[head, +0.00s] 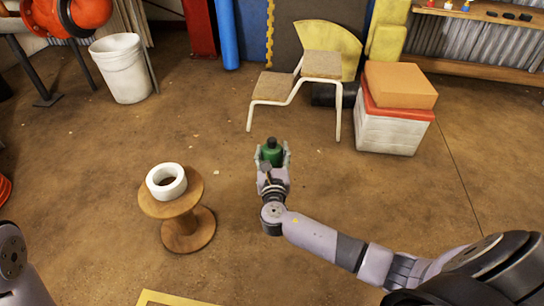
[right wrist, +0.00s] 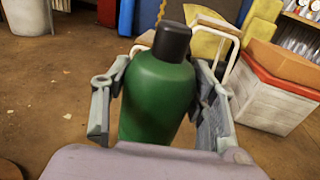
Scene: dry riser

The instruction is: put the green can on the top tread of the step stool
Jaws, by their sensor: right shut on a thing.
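The green can (head: 271,152) has a black cap and stands upright between the fingers of my right gripper (head: 273,160), which is shut on it. In the right wrist view the can (right wrist: 160,95) fills the space between both fingers (right wrist: 160,110). The step stool (head: 299,88) stands beyond the gripper, with white legs and two tan treads. Its top tread (head: 321,65) is on the right, near a yellow panel, and looks bare. The lower tread (head: 273,87) is on the left. The can is held over the floor, short of the stool. My left gripper is out of view.
A white cooler (head: 390,132) with an orange box (head: 400,85) on it stands right of the stool. A wooden spool (head: 187,225) bearing a white ring (head: 166,182) stands at left. A white bucket (head: 122,68) is at back left. Floor before the stool is clear.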

